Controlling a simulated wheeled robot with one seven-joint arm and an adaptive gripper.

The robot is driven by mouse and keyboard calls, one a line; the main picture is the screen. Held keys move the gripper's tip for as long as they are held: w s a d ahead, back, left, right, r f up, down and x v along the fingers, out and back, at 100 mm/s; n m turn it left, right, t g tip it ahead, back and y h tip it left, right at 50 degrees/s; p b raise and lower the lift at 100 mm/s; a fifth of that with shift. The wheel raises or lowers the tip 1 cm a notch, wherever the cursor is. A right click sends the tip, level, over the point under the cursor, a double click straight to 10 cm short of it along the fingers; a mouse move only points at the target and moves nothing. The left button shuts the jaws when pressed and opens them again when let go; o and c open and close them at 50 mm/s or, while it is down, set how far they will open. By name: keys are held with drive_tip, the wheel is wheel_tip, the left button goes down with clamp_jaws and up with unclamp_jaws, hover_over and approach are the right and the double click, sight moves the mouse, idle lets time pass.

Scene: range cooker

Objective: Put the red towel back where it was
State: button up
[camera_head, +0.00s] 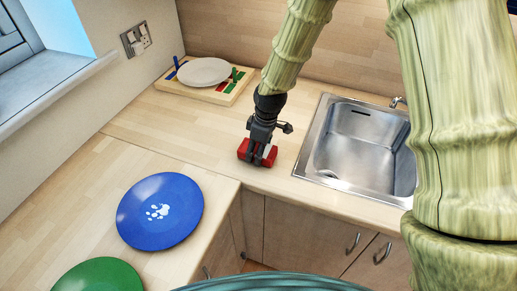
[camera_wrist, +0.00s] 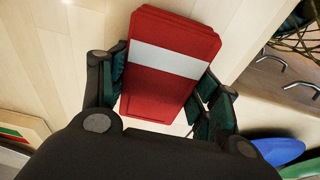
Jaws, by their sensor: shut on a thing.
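The red towel (camera_wrist: 168,62), a folded block with a white stripe, sits between the fingers of my gripper (camera_wrist: 165,100) in the wrist view. In the head view my gripper (camera_head: 260,148) points down with the red towel (camera_head: 244,150) at its fingertips, near the counter's inner corner, left of the sink. The fingers are shut on the towel. I cannot tell whether the towel touches the counter or is slightly above it.
A steel sink (camera_head: 345,143) with a tap is right of my gripper. A wooden board (camera_head: 228,97) with colored parts bears a white plate (camera_head: 205,72) at the back. A blue plate (camera_head: 160,190) and a green plate (camera_head: 98,276) lie at the front left. Counter between them is clear.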

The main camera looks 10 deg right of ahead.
drive_tip(key=shift+f, duration=0.4)
drive_tip(key=shift+f, duration=0.15)
drive_tip(key=o, duration=1.1)
drive_tip(key=shift+s+d+r+b, duration=0.2)
drive_tip(key=shift+r+b, duration=0.35)
drive_tip(key=shift+r, duration=1.5)
drive_tip(key=shift+s+d+r+b, duration=0.25)
drive_tip(key=shift+r+b, duration=0.35)
drive_tip(key=shift+r, duration=1.4)
drive_tip(key=shift+s+d+r+b, duration=0.1)
drive_tip(key=shift+d+r+b, duration=0.35)
drive_tip(key=shift+r, duration=1.6)
drive_tip(key=shift+a, duration=0.15)
